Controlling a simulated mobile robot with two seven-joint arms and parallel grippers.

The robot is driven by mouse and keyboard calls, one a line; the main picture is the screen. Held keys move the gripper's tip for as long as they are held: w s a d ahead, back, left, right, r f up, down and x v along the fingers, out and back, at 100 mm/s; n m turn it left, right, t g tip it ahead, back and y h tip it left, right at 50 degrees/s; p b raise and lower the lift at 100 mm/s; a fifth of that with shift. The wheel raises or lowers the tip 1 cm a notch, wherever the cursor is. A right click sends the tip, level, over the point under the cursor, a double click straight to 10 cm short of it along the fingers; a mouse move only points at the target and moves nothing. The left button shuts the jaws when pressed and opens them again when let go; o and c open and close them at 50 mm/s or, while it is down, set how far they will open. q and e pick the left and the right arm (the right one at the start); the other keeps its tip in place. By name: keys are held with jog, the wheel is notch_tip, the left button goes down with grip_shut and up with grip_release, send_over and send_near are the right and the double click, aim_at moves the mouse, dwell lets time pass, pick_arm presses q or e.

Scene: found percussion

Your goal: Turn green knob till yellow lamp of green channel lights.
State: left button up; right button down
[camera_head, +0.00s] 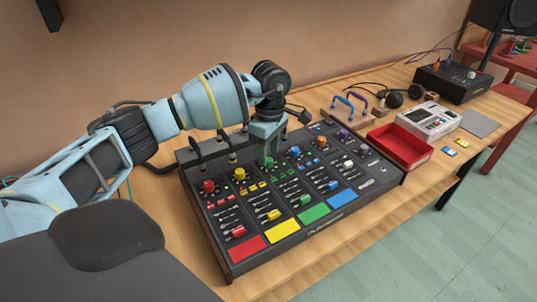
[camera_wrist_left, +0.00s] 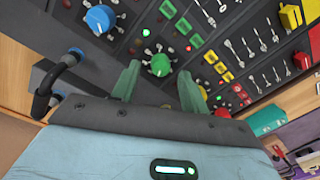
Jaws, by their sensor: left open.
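The green knob (camera_wrist_left: 160,65) sits on the black mixer panel (camera_head: 226,247), in the green channel. My left gripper (camera_head: 267,153) points down over this knob in the head view and hides most of it. In the left wrist view the open fingers (camera_wrist_left: 159,74) stand on either side of the green knob, with gaps visible. Contact cannot be told. A small lamp (camera_wrist_left: 146,32) near the knob glows green. I cannot make out a lit yellow lamp in the green channel. My right gripper is not in view.
A blue knob (camera_wrist_left: 100,18) is beside the green one; a yellow knob (camera_head: 239,174) and red knob (camera_head: 208,186) lie to its left in the head view. Cable plugs stand along the mixer's back. A red tray (camera_head: 428,155) and a white device (camera_head: 440,112) are to the right.

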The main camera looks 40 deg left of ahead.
aim_at(269, 158)
pick_arm(q)
notch_tip(269, 158, up, 6)
jog(key=shift+w+r, duration=0.1)
jog(key=shift+w, duration=0.05)
dwell(0.6)
